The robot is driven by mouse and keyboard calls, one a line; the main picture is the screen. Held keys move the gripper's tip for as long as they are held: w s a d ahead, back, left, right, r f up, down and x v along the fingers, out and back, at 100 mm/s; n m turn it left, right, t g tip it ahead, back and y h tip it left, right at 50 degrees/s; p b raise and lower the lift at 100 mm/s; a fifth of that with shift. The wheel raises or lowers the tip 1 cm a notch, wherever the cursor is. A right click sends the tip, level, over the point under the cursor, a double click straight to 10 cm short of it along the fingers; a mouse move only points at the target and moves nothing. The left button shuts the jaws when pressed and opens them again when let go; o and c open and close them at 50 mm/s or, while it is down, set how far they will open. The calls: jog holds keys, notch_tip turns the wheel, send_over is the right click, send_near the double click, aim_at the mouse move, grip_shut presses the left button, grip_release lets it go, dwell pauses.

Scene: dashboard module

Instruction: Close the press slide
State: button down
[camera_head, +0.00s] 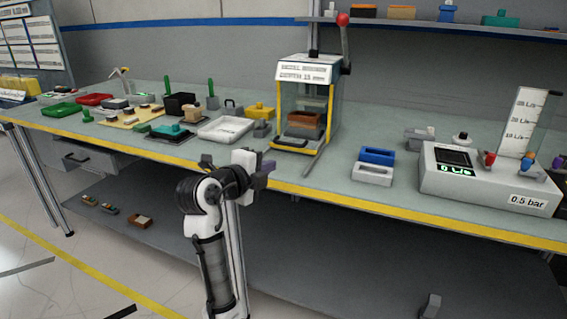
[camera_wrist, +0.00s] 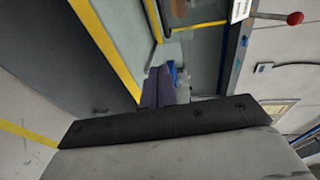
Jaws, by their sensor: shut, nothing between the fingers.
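The press (camera_head: 307,72) stands near the front of the bench, with a white label plate on top, yellow posts and a lever with a red knob (camera_head: 343,19). A brown block (camera_head: 304,120) sits inside it. At its base a low front part with a dark handle (camera_head: 290,143) faces me; I cannot tell how far the slide is out. My gripper (camera_head: 264,169) is shut and empty at the bench's front edge, left of and below the press base, apart from it. In the wrist view the purplish fingers (camera_wrist: 158,87) are together, with the press's yellow frame (camera_wrist: 196,23) beyond.
Blue (camera_head: 377,155) and white (camera_head: 372,174) bins and a gauge box (camera_head: 485,180) stand right of the press. A white tray (camera_head: 226,128) and several small parts lie left. A grey bar (camera_head: 322,152) slants forward beside the press.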

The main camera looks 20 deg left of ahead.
jog(key=p+x, duration=0.1)
jog(key=x, duration=0.7)
jog(key=r+p+x, duration=0.1)
jog(key=x, duration=0.4)
jog(key=shift+w+d+r+p, duration=0.1)
jog(key=shift+w+p, duration=0.1)
jog(key=shift+p, duration=0.15)
